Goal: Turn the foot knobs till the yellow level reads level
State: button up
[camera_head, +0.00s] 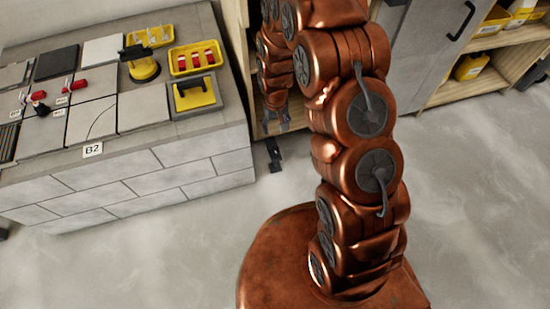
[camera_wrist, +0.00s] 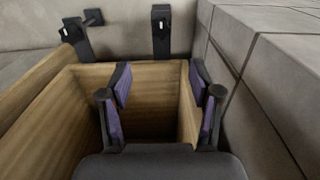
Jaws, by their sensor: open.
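The worktop (camera_head: 115,30) at the left of the head view bears tiles and small red knobs (camera_head: 78,85), another red knob (camera_head: 38,95) and a black knob-like piece (camera_head: 42,110). Which of these are foot knobs I cannot tell. A round yellow tool with a black top (camera_head: 141,65) stands among the tiles; a yellow piece with a black handle (camera_head: 194,93) lies at the right. I cannot tell which is the level, nor any reading. My gripper (camera_wrist: 160,78) is open and empty, over a wooden compartment in the wrist view, away from the knobs.
A yellow tray (camera_head: 180,71) of red-and-white items sits at the worktop's back right. A "B2" label (camera_head: 92,150) marks its front edge. Wooden walls (camera_wrist: 50,105) and grey blocks (camera_wrist: 265,90) flank my gripper closely. Shelves (camera_head: 480,84) stand at right; the front floor is clear.

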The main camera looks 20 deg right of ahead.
jog(key=b, duration=0.3)
send_over(275, 150)
notch_tip(275, 150, down, 10)
jog(key=shift+f, duration=0.1)
notch_tip(275, 150, down, 7)
jog(key=b, duration=0.3)
jog(key=shift+f, duration=0.15)
jog(key=shift+c, duration=0.3)
jog(key=c, duration=1.1)
jog(key=shift+p, duration=0.4)
